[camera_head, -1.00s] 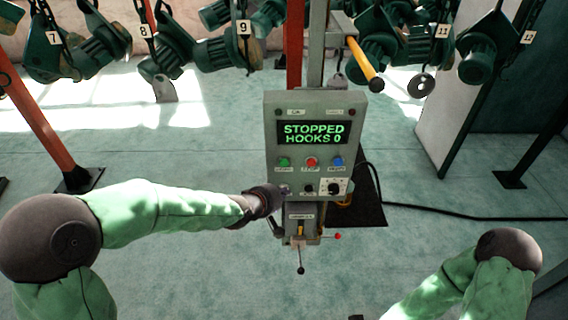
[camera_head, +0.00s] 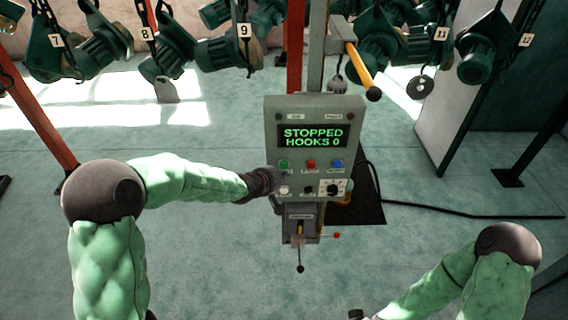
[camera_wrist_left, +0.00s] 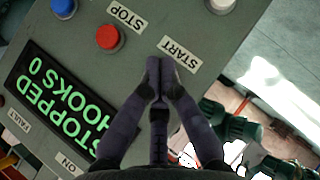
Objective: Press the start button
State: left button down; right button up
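The grey control box (camera_head: 360,130) has a display reading STOPPED, HOOKS 0. The green button (camera_head: 284,163) sits at the left of the upper button row, beside the red stop button (camera_head: 311,163). My left gripper (camera_head: 278,179) is at the box's left side, just below the green button. In the left wrist view its fingers (camera_wrist_left: 158,68) are together and empty, with the tips next to the START label (camera_wrist_left: 180,54). They hide the green button there, so contact cannot be told. The red button (camera_wrist_left: 110,38) is clear.
A blue button (camera_head: 337,163), a white button (camera_head: 284,189) and a black selector (camera_head: 334,189) are close by. A lever with a black knob (camera_head: 300,268) hangs below the box. A yellow-handled bar (camera_head: 361,68) juts out above. Numbered hoists hang behind.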

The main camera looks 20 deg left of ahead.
pick_arm(q)
jog(key=shift+w+a, duration=0.15)
jog(key=shift+w, duration=0.25)
jog(key=shift+w, duration=0.1)
dwell(1.2)
jog(key=shift+w+a+p, duration=0.1)
jog(key=shift+w+p, duration=0.2)
jog(key=shift+p, duration=0.2)
